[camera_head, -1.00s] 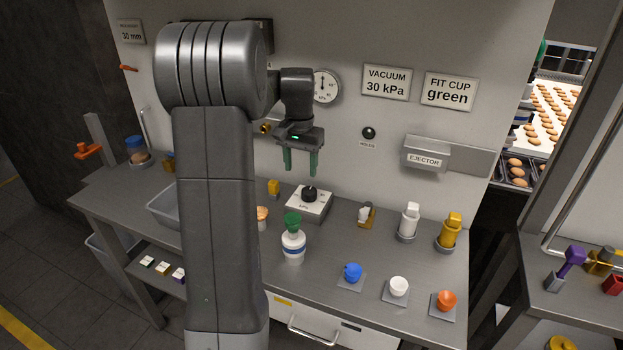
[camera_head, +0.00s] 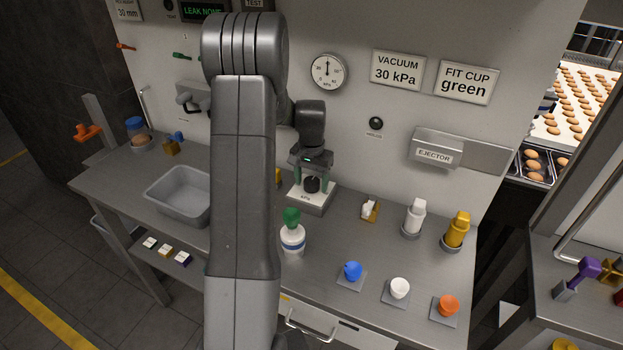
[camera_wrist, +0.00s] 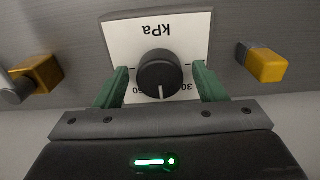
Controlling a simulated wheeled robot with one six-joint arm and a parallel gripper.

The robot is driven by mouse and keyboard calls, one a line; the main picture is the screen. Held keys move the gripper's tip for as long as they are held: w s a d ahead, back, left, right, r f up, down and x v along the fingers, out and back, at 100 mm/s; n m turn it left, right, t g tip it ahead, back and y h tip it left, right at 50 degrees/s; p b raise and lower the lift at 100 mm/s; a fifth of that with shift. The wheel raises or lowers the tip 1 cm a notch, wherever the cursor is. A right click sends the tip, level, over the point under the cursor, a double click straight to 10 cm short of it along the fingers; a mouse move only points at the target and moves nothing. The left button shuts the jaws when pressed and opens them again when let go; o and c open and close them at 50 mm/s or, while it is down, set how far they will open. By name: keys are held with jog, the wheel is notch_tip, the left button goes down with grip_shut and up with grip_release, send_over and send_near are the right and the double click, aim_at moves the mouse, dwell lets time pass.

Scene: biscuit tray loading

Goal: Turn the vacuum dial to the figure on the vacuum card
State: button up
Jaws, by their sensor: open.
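The vacuum card (camera_head: 397,70) on the back wall reads "VACUUM 30 kPa". The vacuum dial (camera_head: 311,184) is a black knob on a white kPa plate (camera_head: 325,197) on a small box on the bench. In the wrist view the dial (camera_wrist: 160,75) shows a white pointer line toward the gripper side. My gripper (camera_head: 311,178) points down over the box. Its green fingers (camera_wrist: 160,87) are open, one on each side of the knob, with gaps between.
A round gauge (camera_head: 327,71) hangs on the wall behind. A white bottle with a green cup (camera_head: 292,238) stands in front of the box. A yellow-and-white piece (camera_head: 370,209) stands to its right. Blue, white and orange cups (camera_head: 399,288) sit along the front right.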

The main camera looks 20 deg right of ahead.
jog(key=shift+f, duration=0.15)
jog(key=shift+c, duration=0.2)
jog(key=c, duration=0.9)
jog(key=shift+n, duration=0.4)
jog(key=n+b, duration=0.2)
jog(key=n, duration=0.1)
jog(key=shift+f, duration=0.1)
jog(key=shift+n+b, duration=0.6)
jog(key=shift+n, duration=1.9)
